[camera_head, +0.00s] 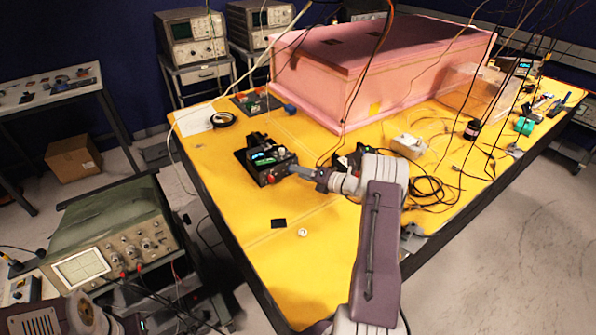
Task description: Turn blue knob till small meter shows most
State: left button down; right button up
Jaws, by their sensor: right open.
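A small black box (268,165) with a lit blue-green display (263,154) stands on the yellow table, with a red knob-like part on its front. My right gripper (303,171) is open at the right side of this box. Whether its fingers touch the box or straddle a knob is too small to tell. No blue knob shows clearly on the box; the gripper may hide it. A blue round part (290,108) shows farther back, beside the pink foam box. My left gripper (133,323) is only partly in view at the bottom left, with its fingers unclear.
The pink foam enclosure (335,90) fills the back of the yellow table (240,220). Another small dark box (347,160) sits right of my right gripper. Black cables (430,188) lie loose at the right. A green oscilloscope (110,240) stands at the left. The table's front left is mostly clear.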

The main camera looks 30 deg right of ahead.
jog(key=shift+x, duration=0.9)
jog(key=shift+s, duration=0.1)
grip_shut()
jog(key=shift+a+n+g+h+b, duration=0.15)
jog(key=shift+n+g+h+b, duration=0.15)
jog(key=shift+n+h+b, duration=0.6)
jog(key=n+h+b, duration=0.1)
jog(key=b, duration=0.2)
jog(key=n+b, duration=0.2)
jog(key=b, duration=0.2)
jog(key=n+h+b, duration=0.1)
jog(key=n+b, duration=0.1)
jog(key=b, duration=0.1)
jog(key=shift+a+f+h, duration=0.25)
jog(key=shift+f+h, duration=0.05)
jog(key=shift+f, duration=0.05)
jog(key=n+h+b, duration=0.1)
jog(key=b, duration=0.4)
jog(key=n+h+b, duration=0.1)
jog(key=n+b, duration=0.1)
jog(key=b, duration=0.3)
jog(key=n+h+b, duration=0.1)
jog(key=b, duration=0.4)
jog(key=shift+a+r+n, duration=0.2)
jog(key=shift+a+n, duration=0.05)
jog(key=shift+n, duration=0.15)
jog(key=shift+r+n+h+b, duration=0.2)
jog(key=shift+n+h+b, duration=0.2)
jog(key=shift+b, duration=0.65)
